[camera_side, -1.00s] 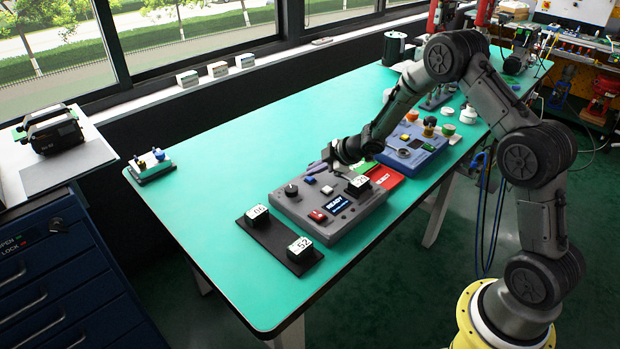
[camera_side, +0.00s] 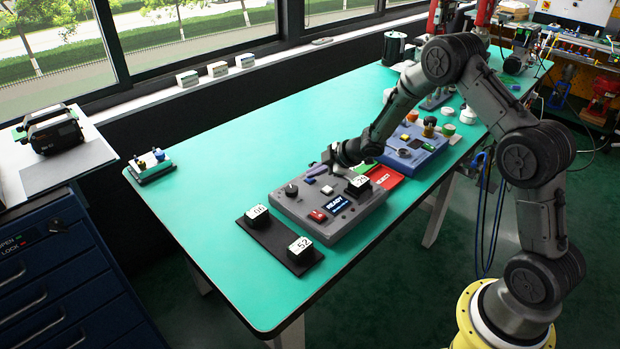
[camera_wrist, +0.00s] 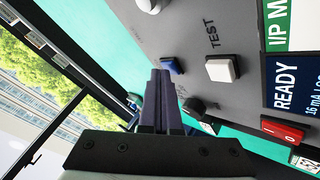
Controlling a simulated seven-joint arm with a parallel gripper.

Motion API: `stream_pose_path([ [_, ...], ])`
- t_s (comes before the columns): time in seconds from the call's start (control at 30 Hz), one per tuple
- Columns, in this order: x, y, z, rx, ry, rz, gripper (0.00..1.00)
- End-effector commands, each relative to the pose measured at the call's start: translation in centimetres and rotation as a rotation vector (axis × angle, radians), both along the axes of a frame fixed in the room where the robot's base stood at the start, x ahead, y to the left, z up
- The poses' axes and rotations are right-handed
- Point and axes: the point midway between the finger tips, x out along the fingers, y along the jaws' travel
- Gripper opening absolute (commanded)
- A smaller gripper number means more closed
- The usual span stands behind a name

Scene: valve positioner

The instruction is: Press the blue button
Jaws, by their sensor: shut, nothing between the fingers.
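The blue button (camera_wrist: 173,66) is on the grey panel of the valve positioner box (camera_wrist: 215,25), beside the white TEST button. In the wrist view my gripper's fingers (camera_wrist: 160,75) are together and empty. Their tips appear just beside the blue button and partly cover its edge. I cannot tell whether they touch it. In the side view the blue button (camera_side: 310,180) shows small on the box (camera_side: 345,210), close by my gripper (camera_side: 320,169), which is low over the box's far side.
The white TEST button (camera_wrist: 222,69), a black knob (camera_wrist: 195,106) and a red switch (camera_wrist: 283,130) are close by on the panel. A black tray (camera_side: 278,243) with labelled blocks lies in front. A blue box (camera_side: 415,155) stands behind.

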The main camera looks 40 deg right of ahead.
Motion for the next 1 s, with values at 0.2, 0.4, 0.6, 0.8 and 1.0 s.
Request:
stream_pose_path([
  [0.2,-0.1,0.0,0.1,-0.001,0.003,0.001,0.00],
  [0.4,-0.1,0.0,1.0,-0.001,0.001,0.001,0.00],
  [0.6,-0.1,0.0,1.6,-0.001,0.003,0.000,0.00],
  [0.8,-0.1,0.0,1.6,0.000,0.001,0.000,0.00],
  [1.0,0.0,0.0,2.7,-0.001,0.000,0.001,0.00],
])
